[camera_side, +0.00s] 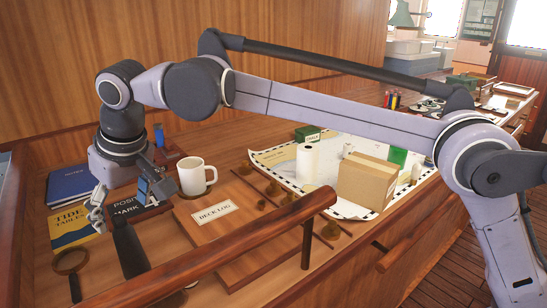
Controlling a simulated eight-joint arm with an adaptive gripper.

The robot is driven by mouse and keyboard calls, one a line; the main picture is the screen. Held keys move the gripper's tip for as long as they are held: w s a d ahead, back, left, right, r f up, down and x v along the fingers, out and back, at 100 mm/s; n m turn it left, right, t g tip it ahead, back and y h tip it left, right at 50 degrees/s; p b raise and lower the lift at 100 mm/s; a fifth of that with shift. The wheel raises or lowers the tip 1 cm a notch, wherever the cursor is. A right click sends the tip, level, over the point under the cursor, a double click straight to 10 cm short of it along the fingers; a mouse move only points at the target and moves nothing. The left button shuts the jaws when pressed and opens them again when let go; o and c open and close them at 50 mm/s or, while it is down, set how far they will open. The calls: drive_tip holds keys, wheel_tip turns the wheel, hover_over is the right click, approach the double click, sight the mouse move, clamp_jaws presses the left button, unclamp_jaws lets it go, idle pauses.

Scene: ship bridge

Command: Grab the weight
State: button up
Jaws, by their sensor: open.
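My gripper (120,205) points down at the left of the desk, its fingers apart with nothing seen held between them. It is above or beside a black item with white lettering (128,208), which it partly hides. No object is clearly marked as the weight.
A white mug (193,178) stands close right of my gripper. A deck log (216,212), tide tables (72,222), a blue book (72,183) and a magnifying glass (70,263) lie nearby. A cardboard box (366,183) sits on the chart. A wooden rail (230,250) crosses in front.

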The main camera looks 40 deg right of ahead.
sight(126, 239)
drive_tip(key=x, duration=1)
drive_tip(key=shift+w+d+f, duration=0.2)
drive_tip(key=shift+f, duration=0.2)
clamp_jaws()
drive_tip(key=shift+r, duration=0.15)
